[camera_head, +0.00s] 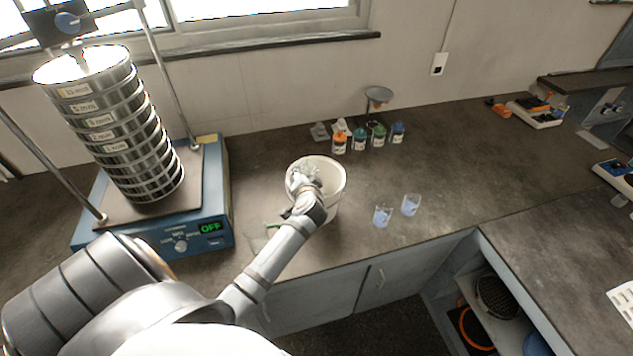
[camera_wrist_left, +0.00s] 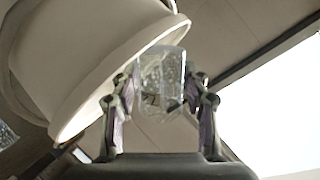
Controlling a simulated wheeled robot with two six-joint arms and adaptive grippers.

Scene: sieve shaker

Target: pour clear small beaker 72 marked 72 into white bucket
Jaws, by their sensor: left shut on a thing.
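The white bucket (camera_head: 335,181) stands on the dark bench near its front edge, right of the sieve shaker. My left gripper (camera_head: 306,180) reaches over the bucket's opening. In the left wrist view my left gripper (camera_wrist_left: 163,108) is shut on a clear small beaker (camera_wrist_left: 161,78), one finger on each side. The beaker is at the rim of the white bucket (camera_wrist_left: 75,65). Its number and contents cannot be made out, and the arm mostly hides it in the head view. My right gripper is not in view.
Two clear beakers (camera_head: 382,216) (camera_head: 411,205) stand right of the bucket. Several small coloured bottles (camera_head: 359,140) and a small stand (camera_head: 378,97) are behind it. The sieve shaker (camera_head: 150,200), reading OFF, fills the left. The bench right of the beakers is clear.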

